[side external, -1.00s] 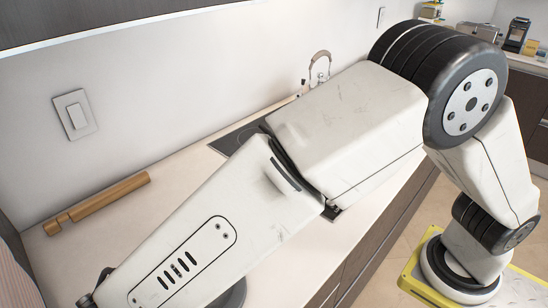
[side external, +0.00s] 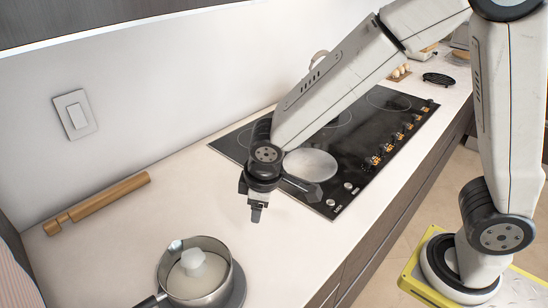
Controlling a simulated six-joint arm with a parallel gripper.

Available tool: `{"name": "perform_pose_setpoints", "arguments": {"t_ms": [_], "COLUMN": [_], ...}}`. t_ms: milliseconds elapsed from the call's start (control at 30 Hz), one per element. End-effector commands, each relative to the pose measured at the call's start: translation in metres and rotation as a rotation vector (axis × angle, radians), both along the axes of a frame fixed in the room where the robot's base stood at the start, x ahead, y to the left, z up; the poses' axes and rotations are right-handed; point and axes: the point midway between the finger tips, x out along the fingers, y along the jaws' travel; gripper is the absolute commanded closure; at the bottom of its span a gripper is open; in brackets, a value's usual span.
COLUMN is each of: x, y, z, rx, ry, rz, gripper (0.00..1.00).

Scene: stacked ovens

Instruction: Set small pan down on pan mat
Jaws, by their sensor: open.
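The small pan (side external: 224,283) is a steel saucepan at the bottom left, upright on the counter side, with a dark handle (side external: 150,301) pointing to the lower left. A white lump (side external: 193,264) shows inside it. A dark round pan mat (side external: 239,292) shows at the pan's right edge; the pan appears to rest on it, hiding most of it. My gripper (side external: 257,211) is open and empty above the bare counter, up and to the right of the pan and apart from it.
A black cooktop (side external: 350,150) with knobs lies right of my gripper, partly behind my arm. A wooden rolling pin (side external: 100,203) lies by the wall. Eggs (side external: 401,71) and a black trivet (side external: 438,79) sit at the far end. The counter between pan and cooktop is clear.

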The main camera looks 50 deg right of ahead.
Motion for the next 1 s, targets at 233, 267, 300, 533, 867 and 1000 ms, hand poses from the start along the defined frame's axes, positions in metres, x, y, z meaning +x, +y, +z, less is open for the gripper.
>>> {"name": "perform_pose_setpoints", "arguments": {"t_ms": [233, 267, 300, 533, 867, 1000], "x": [-0.04, -0.045, -0.052, -0.077, -0.081, -0.081], "y": [-0.082, -0.09, -0.098, -0.126, -0.13, -0.13], "z": [-0.002, -0.003, -0.003, -0.007, -0.007, -0.007], "rx": [0.12, 0.132, 0.147, 0.197, 0.203, 0.203], "ry": [0.002, 0.0, -0.002, -0.019, -0.022, -0.022], "rz": [-0.327, -0.361, -0.406, -0.565, -0.586, -0.586], "gripper": [0.33, 0.33, 0.33, 0.33, 0.33, 0.33]}}
